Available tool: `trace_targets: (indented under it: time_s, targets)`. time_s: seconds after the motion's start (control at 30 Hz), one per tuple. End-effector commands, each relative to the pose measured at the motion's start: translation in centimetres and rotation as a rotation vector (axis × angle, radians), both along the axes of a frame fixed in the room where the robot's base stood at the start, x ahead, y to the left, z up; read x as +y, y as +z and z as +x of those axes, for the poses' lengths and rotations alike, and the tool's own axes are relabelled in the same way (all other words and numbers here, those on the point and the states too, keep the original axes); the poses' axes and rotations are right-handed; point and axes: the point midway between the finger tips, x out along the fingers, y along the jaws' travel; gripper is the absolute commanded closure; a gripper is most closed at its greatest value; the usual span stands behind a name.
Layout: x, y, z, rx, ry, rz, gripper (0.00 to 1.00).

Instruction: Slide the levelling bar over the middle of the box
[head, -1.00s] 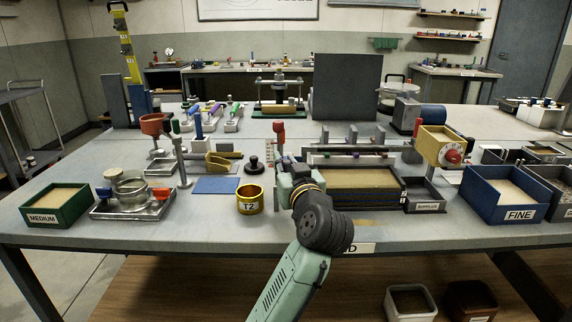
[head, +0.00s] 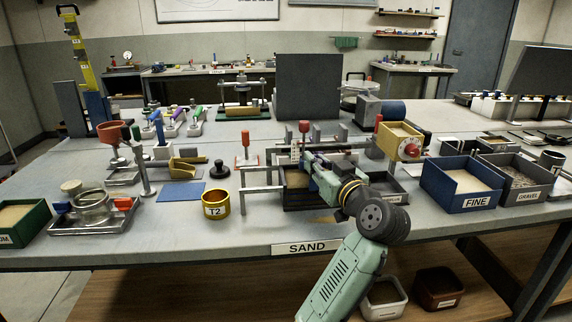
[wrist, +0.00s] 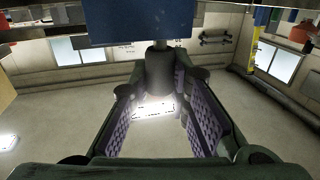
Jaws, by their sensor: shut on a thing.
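The box (head: 305,201) has dark layered walls and stands near the front of the table. Some of its sand fill (head: 297,178) shows left of my gripper; my arm hides much of its right part. Metal rails on legs (head: 262,189) run along the box and stick out to its left. My gripper (head: 312,166) is over the box, left of its middle. In the wrist view my gripper (wrist: 158,98) is shut on a dark upright grip of the levelling bar (wrist: 160,72). The rest of the bar is hard to make out.
A yellow T2 cup (head: 215,204) stands left of the rails. A yellow hopper with a red dial (head: 399,141) stands behind right of the box. The blue FINE bin (head: 462,187) is farther right. A red-topped post (head: 304,127) stands behind my gripper.

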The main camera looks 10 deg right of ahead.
Motion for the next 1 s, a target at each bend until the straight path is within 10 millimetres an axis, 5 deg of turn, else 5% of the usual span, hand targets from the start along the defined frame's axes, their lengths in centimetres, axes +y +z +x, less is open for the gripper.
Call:
trace_targets:
  time_s: [0.27, 0.73, 0.77, 1.0]
  targets:
    - [-4.3, 0.0, 0.0, 0.001, -0.003, 0.001, 1.0]
    - [-4.9, 0.0, 0.0, 0.0, -0.001, 0.0, 1.0]
    - [-4.9, 0.0, 0.0, 0.0, -0.001, 0.0, 0.81]
    - [-4.8, 0.0, 0.0, 0.0, 0.0, 0.0, 0.65]
